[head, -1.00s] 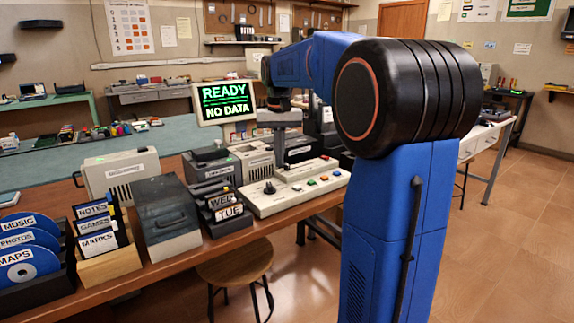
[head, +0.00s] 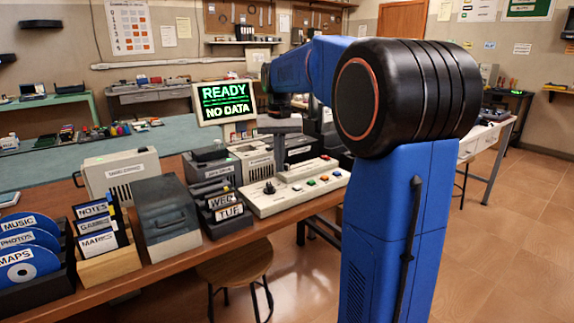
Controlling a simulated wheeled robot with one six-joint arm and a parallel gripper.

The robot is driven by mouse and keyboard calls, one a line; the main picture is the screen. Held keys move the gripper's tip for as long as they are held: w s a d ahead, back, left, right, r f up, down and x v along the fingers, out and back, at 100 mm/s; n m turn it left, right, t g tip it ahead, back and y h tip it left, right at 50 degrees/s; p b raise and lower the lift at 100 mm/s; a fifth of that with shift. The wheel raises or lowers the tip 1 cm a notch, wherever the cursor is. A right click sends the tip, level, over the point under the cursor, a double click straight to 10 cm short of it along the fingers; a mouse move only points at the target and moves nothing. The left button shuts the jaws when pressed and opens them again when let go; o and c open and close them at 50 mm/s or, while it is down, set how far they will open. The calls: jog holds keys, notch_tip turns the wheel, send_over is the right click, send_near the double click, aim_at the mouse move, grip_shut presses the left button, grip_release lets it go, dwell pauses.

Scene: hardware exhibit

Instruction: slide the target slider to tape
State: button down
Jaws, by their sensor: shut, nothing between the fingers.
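A cream control panel (head: 262,205) lies on the wooden bench. It has a black knob (head: 269,187) at its left end and several coloured buttons along its front. A raised strip runs along its back part. I cannot make out which part is the target slider, or a "tape" mark.
A monitor (head: 225,102) reading "READY NO DATA" stands behind the panel. Labelled drives (head: 211,168) stand to its left and behind. A stool (head: 236,265) stands in front.

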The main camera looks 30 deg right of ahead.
aim_at(287, 164)
jog(key=shift+d, duration=1.75)
dwell(0.7)
jog(key=shift+a, duration=0.3)
dwell(0.3)
jog(key=shift+w+r, duration=0.1)
jog(key=shift+r, duration=3.4)
jog(key=s+a+f+n+t, duration=0.1)
jog(key=s+a+f+n, duration=0.1)
jog(key=s+a+f, duration=0.4)
jog(key=s+a+f+n+t, duration=0.1)
jog(key=s+a+f, duration=0.5)
jog(key=s, duration=0.8)
jog(key=s+a+f+n+t, duration=0.2)
jog(key=s+a+f, duration=0.4)
jog(key=s+f, duration=0.2)
jog(key=shift+s+a+f+n+t, duration=0.15)
jog(key=shift+s+f+n+t, duration=0.2)
jog(key=shift+s, duration=0.85)
jog(key=shift+r, duration=0.1)
